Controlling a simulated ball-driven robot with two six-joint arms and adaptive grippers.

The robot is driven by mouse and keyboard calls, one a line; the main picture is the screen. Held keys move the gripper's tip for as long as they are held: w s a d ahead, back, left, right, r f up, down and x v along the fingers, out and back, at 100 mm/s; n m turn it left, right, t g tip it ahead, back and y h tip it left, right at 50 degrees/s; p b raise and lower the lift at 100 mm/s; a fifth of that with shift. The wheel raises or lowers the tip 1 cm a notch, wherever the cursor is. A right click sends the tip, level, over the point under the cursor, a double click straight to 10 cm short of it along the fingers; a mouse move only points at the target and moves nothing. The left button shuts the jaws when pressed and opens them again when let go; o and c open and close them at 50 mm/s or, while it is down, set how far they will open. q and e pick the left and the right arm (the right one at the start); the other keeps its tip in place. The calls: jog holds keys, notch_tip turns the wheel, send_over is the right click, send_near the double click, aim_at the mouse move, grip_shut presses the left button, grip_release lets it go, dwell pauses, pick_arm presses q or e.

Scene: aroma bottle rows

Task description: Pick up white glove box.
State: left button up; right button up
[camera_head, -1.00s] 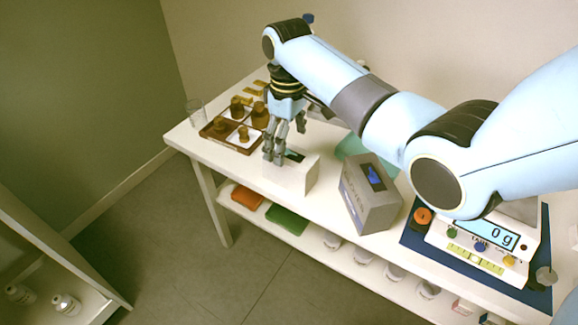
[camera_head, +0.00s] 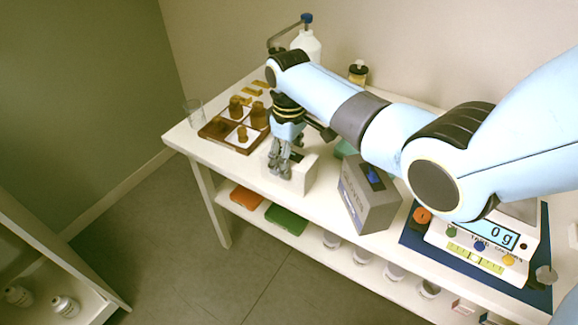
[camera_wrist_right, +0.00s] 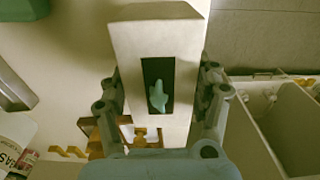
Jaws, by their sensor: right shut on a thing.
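The white glove box (camera_head: 304,178) stands upright on the white table near its front edge. In the right wrist view the white glove box (camera_wrist_right: 150,38) shows a dark slot with a teal glove tip (camera_wrist_right: 158,97) poking out. My right gripper (camera_head: 281,168) reaches down over the box from above. In the wrist view its fingers (camera_wrist_right: 160,85) lie along both long sides of the box, shut on it. The box still appears to rest on the table. My left gripper is out of view.
A grey glove box (camera_head: 368,208) stands just right of the white one. A brown tray (camera_head: 216,138) with brown bottles and a glass (camera_head: 193,113) are to the left. A scale (camera_head: 480,244) reading 0 g is at the right. A white bottle (camera_head: 306,45) stands behind.

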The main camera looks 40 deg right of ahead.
jog(key=c, duration=0.4)
jog(key=shift+c, duration=0.2)
